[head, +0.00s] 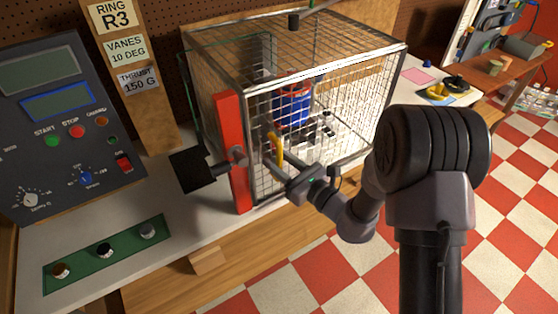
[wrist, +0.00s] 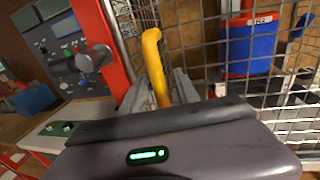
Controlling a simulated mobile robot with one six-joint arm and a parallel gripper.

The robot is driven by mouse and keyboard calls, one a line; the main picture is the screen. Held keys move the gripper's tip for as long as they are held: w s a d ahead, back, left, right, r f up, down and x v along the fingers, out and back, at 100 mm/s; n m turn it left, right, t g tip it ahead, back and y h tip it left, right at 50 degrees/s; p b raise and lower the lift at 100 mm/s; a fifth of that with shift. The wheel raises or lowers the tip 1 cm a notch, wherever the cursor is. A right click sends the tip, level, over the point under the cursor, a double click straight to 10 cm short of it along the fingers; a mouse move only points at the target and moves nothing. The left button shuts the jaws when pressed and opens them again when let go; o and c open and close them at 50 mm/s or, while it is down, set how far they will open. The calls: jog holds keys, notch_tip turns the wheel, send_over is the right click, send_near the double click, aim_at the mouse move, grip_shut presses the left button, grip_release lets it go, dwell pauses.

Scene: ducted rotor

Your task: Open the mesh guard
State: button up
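The mesh guard (head: 350,98) is a wire cage door on the front of a metal-framed box, and it looks closed. Its yellow handle (head: 275,148) stands upright near the red post at the left. In the wrist view the yellow handle (wrist: 153,60) rises between the two fingers of my gripper (wrist: 160,92), with the mesh (wrist: 205,50) just behind. My gripper (head: 279,170) is at the lower part of the handle in the head view. The fingers look spread, with a gap beside the handle. The exact contact is hidden.
A blue and red rotor unit (head: 292,103) is inside the cage. A control panel (head: 70,125) is at the left. A wooden block (head: 206,259) sits at the bench front. The right floor is clear.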

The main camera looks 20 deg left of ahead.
grip_shut()
dwell(1.3)
